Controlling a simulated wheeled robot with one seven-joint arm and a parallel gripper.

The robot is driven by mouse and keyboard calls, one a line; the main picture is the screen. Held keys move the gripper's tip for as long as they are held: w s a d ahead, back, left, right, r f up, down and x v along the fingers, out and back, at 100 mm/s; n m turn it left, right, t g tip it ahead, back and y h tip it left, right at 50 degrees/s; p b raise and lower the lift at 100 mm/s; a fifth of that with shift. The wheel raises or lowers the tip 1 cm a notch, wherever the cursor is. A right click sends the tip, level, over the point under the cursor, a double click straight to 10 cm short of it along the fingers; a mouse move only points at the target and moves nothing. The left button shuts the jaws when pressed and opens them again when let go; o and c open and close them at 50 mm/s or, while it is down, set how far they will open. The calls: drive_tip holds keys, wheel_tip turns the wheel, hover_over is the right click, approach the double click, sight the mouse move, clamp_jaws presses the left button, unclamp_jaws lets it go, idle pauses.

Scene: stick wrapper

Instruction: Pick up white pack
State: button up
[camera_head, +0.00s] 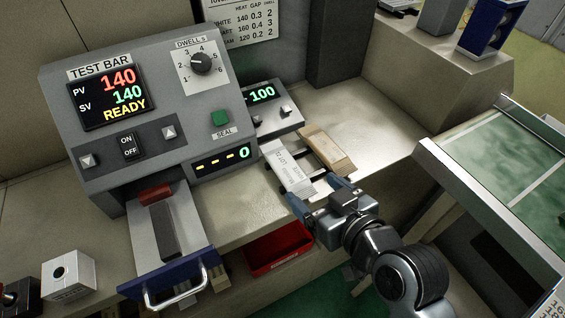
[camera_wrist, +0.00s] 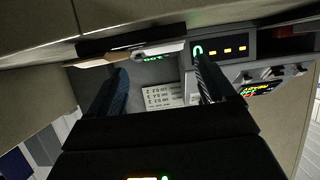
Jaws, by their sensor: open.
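My gripper (camera_head: 316,190) is low at the bench's front edge, just on the near side of both packs. Its fingers are spread and nothing is seen between them. The left finger is close to the near end of the white pack; I cannot tell whether they touch.
The test bar machine (camera_head: 135,105) stands to the left, with a blue-fronted drawer (camera_head: 175,268) pulled out. A small display unit (camera_head: 272,108) is behind the packs. A red tray (camera_head: 276,248) is below the bench edge. Bare bench (camera_head: 372,115) lies to the right.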

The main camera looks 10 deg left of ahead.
sight(286, 165)
drive_tip(key=shift+w+a, duration=0.7)
drive_tip(key=shift+w, duration=0.1)
drive_tip(key=x, duration=0.2)
drive_tip(key=p+x, duration=0.1)
drive_tip(key=x, duration=0.2)
drive_tip(key=shift+w+a+r+p, duration=0.15)
drive_tip(key=shift+w+a+p, duration=0.05)
drive_tip(key=shift+a+p, duration=0.25)
drive_tip(key=shift+w+a+f, duration=0.25)
drive_tip(key=shift+w, duration=0.1)
drive_tip(key=shift+c, duration=0.4)
drive_tip(key=c, duration=1)
drive_tip(key=shift+o, duration=0.2)
drive_tip(key=shift+r, duration=0.1)
